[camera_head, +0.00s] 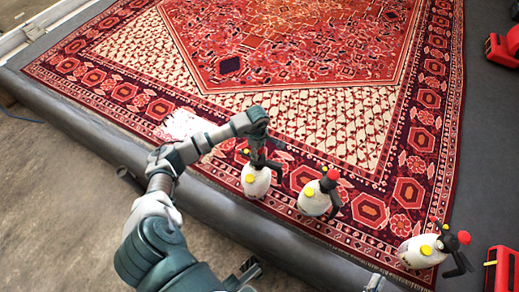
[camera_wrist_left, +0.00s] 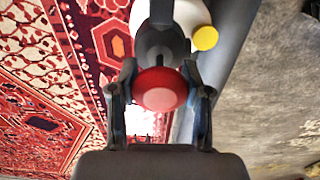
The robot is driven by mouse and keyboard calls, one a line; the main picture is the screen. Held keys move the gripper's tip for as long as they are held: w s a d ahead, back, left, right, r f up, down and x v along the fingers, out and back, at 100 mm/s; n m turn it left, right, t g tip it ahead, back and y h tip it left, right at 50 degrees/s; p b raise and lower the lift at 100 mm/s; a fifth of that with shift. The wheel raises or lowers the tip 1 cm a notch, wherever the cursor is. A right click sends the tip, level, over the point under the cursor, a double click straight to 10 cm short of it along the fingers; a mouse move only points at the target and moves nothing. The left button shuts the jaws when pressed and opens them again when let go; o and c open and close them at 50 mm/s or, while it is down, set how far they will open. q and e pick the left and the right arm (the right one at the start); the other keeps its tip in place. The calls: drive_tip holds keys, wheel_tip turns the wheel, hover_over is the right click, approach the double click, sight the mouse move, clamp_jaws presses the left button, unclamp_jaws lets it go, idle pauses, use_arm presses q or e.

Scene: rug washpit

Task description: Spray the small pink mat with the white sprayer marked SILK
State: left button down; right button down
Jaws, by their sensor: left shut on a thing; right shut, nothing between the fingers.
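My left gripper (camera_head: 264,160) is shut on the black head of a white sprayer (camera_head: 256,183), which stands upright or nearly so at the rug's near edge. The wrist view shows the sprayer's red knob (camera_wrist_left: 160,90) between the fingers, with the white body and yellow cap (camera_wrist_left: 205,38) beyond. I cannot read its marking, and cannot tell whether it is lifted. The small pink mat (camera_head: 183,124), pale pink-white, lies on the rug left of this sprayer, partly behind my arm. It shows as a pale patch in the wrist view (camera_wrist_left: 140,121). My right gripper (camera_head: 375,283) barely shows at the bottom edge and is shut.
A large red patterned rug (camera_head: 300,45) covers the grey platform. Red cases (camera_head: 503,270) sit at the right edge. The rug's middle is clear.

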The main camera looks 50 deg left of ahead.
use_arm(q)
drive_tip(key=shift+a+f, duration=0.1)
drive_tip(key=shift+a, duration=0.4)
drive_tip(key=shift+d, duration=0.4)
drive_tip(key=shift+a+f, duration=0.15)
drive_tip(key=shift+f, duration=0.2)
drive_tip(key=shift+c, duration=2.2)
unclamp_jaws()
drive_tip(key=shift+a, duration=0.15)
drive_tip(key=shift+d, duration=0.25)
wheel_tip(320, 180, up, 11)
drive_tip(key=shift+a+r, duration=0.1)
drive_tip(key=shift+a, duration=0.05)
drive_tip(key=shift+r, duration=0.3)
